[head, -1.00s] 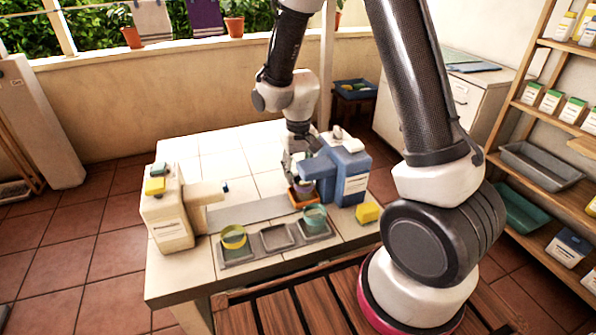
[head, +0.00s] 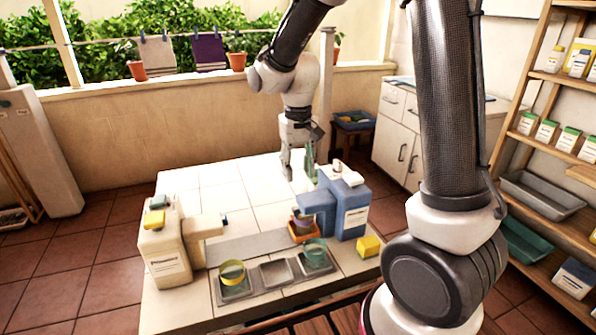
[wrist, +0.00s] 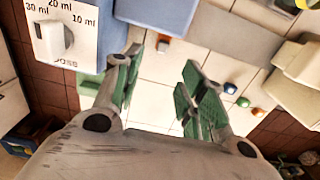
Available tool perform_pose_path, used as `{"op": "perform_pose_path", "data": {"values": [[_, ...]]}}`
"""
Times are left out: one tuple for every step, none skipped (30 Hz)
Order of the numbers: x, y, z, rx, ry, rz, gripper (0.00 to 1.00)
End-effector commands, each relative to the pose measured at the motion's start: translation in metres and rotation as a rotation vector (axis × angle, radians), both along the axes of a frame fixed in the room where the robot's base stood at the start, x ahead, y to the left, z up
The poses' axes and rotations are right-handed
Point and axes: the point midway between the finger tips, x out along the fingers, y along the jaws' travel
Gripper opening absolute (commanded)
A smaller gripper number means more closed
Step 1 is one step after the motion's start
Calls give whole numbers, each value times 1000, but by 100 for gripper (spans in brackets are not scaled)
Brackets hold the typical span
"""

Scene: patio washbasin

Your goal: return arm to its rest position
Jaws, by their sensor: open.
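My gripper (head: 299,168) hangs over the white tiled table (head: 225,180), behind and left of the blue dispenser (head: 352,205). Its green-padded fingers also show in the wrist view (wrist: 155,95), apart with nothing between them. In the wrist view the dispenser's dial (wrist: 52,38), marked in ml, is at the upper left. The cream dispenser (head: 165,245) stands at the left of the table. A small purple-topped cup (head: 303,218) sits on an orange tray (head: 302,233) under the blue dispenser's spout.
A yellow block (head: 368,246) lies at the right. Small coloured caps (wrist: 230,88) lie on the tiles. Shelves (head: 540,195) stand at the right.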

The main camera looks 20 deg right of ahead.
Motion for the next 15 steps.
{"op": "perform_pose_path", "data": {"values": [[0,0,0,0,0,0,41],[0,0,0,0,0,0,41],[0,0,0,0,0,0,41],[0,0,0,0,0,0,41],[0,0,0,0,0,0,41],[0,0,0,0,0,2,41],[0,0,0,0,1,8,41],[-1,0,0,-1,5,20,41],[-5,-1,-1,-5,19,45,41],[-12,-4,-4,-11,40,65,41],[-21,-6,-7,-16,63,82,41],[-35,-10,-6,-21,85,111,41],[-45,-15,1,-20,88,129,41],[-53,-19,7,-19,87,140,41],[-64,-26,16,-16,81,149,41]]}}
